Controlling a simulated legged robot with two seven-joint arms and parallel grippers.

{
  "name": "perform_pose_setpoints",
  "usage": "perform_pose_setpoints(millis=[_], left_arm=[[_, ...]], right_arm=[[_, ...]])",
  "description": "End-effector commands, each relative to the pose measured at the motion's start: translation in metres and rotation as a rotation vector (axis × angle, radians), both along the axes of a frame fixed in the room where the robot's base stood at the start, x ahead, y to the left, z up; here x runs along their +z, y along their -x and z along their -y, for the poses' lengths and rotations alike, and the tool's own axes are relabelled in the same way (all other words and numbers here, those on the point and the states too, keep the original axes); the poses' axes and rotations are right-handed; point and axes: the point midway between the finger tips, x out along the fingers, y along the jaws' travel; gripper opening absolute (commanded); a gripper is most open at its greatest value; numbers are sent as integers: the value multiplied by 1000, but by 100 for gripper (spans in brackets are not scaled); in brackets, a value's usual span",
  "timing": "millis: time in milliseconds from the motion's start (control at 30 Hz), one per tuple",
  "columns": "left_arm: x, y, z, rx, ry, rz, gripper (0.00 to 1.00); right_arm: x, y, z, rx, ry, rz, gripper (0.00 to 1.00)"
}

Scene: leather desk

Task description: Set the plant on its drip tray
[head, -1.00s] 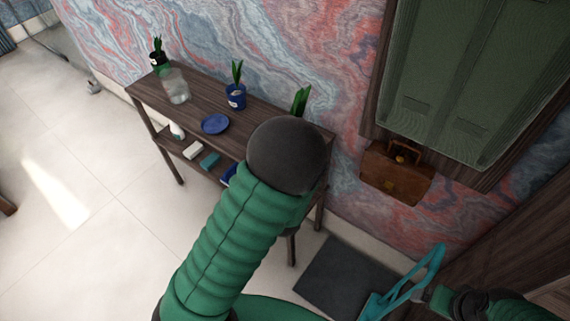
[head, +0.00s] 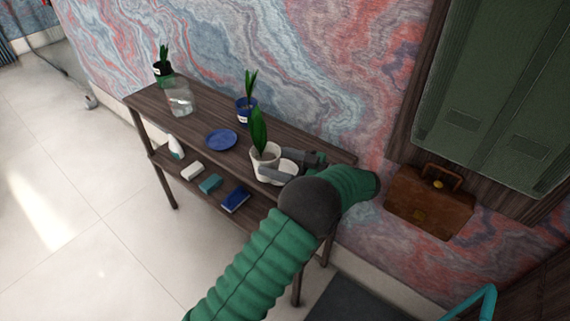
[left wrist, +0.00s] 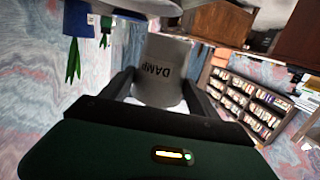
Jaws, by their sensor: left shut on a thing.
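My left gripper (head: 283,165) is shut on a pale plant pot (head: 265,158) with upright green leaves, over the right part of the wooden shelf top. In the left wrist view the picture is upside down. A pale rounded surface also crosses the top of the left wrist view. I cannot tell whether the pot touches anything below it. A blue saucer (head: 221,140) lies to the left. My right gripper is not in view.
A blue potted plant (head: 246,108), a glass jar (head: 180,102) and a dark potted plant (head: 163,70) stand on the shelf top (head: 215,112). The lower shelf holds a blue box (head: 235,200) and small items. A brown bag (head: 431,201) hangs at right.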

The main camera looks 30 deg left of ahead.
Motion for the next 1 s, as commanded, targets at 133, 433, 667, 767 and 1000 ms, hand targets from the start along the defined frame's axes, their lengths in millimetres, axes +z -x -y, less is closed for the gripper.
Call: perform_pose_setpoints(millis=[133, 433, 667, 767, 1000], left_arm=[[-2, -33, 3, -2, -9, 5, 0], [-14, -54, -2, -4, -6, 0, 0], [-38, -54, -4, -4, -4, 6, 0], [-37, -54, -2, -3, -6, 5, 0], [-41, -54, -2, -3, -4, 4, 79]], right_arm=[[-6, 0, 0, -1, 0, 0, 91], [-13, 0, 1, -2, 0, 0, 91], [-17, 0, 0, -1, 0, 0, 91], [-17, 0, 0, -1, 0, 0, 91], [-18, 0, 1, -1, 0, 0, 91]])
